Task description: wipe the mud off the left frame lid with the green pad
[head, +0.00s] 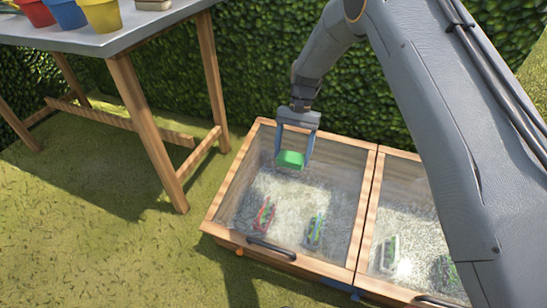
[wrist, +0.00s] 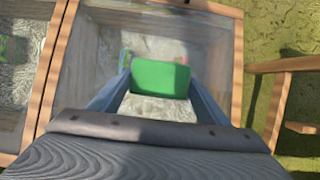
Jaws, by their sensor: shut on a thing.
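The green pad (head: 290,159) is held between the fingers of my gripper (head: 294,150), over the back part of the left frame lid (head: 228,193). The lid is a glass pane in a wooden frame, with a dark handle (head: 271,249) at its front edge. I cannot tell whether the pad touches the glass. In the wrist view the green pad (wrist: 160,79) sits between the two blue-grey fingers. The glass looks hazy, and I cannot make out clear mud patches on it. Several small red and green things show through the glass.
The right frame lid (head: 374,212) adjoins on the right, partly behind my arm. A hedge (head: 250,60) stands close behind the frames. A wooden-legged table (head: 110,45) with red, blue and yellow pots stands at the left. Grass (head: 100,240) is open at the front left.

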